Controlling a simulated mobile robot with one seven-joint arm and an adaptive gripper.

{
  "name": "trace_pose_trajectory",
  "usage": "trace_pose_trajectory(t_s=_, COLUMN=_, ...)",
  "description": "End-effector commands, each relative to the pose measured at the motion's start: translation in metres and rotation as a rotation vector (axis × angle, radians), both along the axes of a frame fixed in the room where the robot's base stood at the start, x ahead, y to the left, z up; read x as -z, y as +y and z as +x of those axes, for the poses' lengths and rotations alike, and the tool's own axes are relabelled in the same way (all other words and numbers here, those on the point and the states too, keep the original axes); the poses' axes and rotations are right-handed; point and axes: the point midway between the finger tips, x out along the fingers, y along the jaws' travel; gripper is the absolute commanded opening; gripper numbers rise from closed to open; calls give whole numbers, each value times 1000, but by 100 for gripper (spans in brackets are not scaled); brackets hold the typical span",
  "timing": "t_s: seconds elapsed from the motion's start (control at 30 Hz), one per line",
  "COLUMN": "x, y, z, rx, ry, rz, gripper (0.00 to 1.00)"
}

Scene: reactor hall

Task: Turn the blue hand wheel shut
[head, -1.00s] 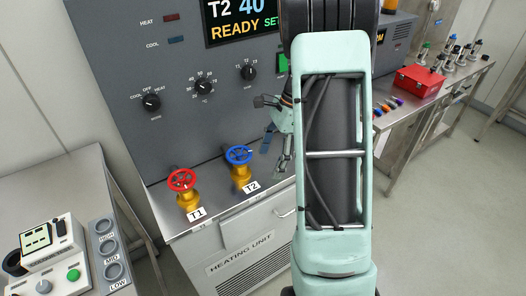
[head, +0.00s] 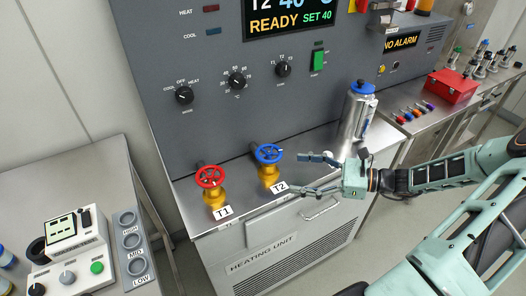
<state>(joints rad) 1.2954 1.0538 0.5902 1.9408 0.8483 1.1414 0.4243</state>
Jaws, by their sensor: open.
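The blue hand wheel (head: 269,154) sits on a brass valve body (head: 268,175) labelled T2, on the steel ledge of the heating unit. My gripper (head: 303,173) is just right of the blue wheel. Its two fingers are spread apart and point left toward the valve, with nothing between them. One finger is near the wheel's height and the other is lower, by the T2 label. The fingertips look apart from the wheel, though the exact distance cannot be told.
A red hand wheel (head: 209,177) on a similar brass valve, labelled T1, stands close to the left. A steel flask with a blue cap (head: 357,114) stands on the ledge behind my gripper. The control panel (head: 205,61) rises behind. A red box (head: 451,86) is at the right.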

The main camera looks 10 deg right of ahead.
Motion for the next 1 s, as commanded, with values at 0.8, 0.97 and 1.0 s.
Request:
trace_pose_trajectory(t_s=0.8, x=-25, y=47, z=57, rx=120, ry=-11, rz=165, gripper=75)
trace_pose_trajectory(t_s=0.97, x=-23, y=60, z=66, rx=121, ry=-11, rz=162, gripper=75)
trace_pose_trajectory(t_s=1.0, x=-23, y=62, z=67, rx=122, ry=-11, rz=162, gripper=75)
